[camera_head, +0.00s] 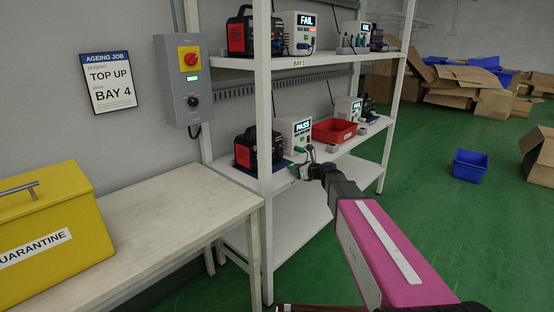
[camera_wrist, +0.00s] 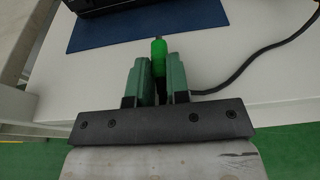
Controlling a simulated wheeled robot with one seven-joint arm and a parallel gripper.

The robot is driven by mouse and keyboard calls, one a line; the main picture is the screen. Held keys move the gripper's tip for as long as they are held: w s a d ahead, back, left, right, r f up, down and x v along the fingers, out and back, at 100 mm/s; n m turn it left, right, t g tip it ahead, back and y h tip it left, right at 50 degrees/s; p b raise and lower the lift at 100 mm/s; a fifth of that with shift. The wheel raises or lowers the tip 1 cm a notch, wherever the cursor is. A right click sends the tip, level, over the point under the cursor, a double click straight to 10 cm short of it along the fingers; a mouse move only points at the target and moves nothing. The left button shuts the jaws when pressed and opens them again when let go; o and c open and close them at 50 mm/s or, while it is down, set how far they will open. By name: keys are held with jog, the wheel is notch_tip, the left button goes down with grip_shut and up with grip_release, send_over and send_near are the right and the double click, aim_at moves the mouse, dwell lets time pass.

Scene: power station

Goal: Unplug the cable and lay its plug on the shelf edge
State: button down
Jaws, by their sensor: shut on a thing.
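A black cable (camera_wrist: 247,62) runs from behind the fingers to the upper right. I cannot tell whether the plug touches the shelf.
A blue mat (camera_wrist: 150,24) lies under the device. A white shelf post (camera_head: 264,200) stands close to the left of my gripper. A bench holds a yellow quarantine box (camera_head: 45,230).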

jog(key=shift+f, duration=0.2)
jog(key=c, duration=1)
grip_release()
jog(key=v, duration=1)
jog(key=s+d+f+n+g+h, duration=0.2)
jog(key=s+f+n+g+h, duration=0.3)
jog(key=s+f+n, duration=0.75)
jog(key=s+d+f+n+g+h, duration=0.1)
jog(key=s+d+f+n+h, duration=0.1)
jog(key=s+d+n, duration=0.1)
jog(key=s+d+f+n+g+h, duration=0.2)
jog(key=s+d+n, duration=0.1)
jog(key=s+n, duration=0.2)
jog(key=s+d+f+n+g+h, duration=0.1)
jog(key=s+d+f+n+h, duration=0.2)
jog(key=s+n, duration=0.1)
jog(key=shift+d+n, duration=0.25)
jog(key=shift+n, duration=0.3)
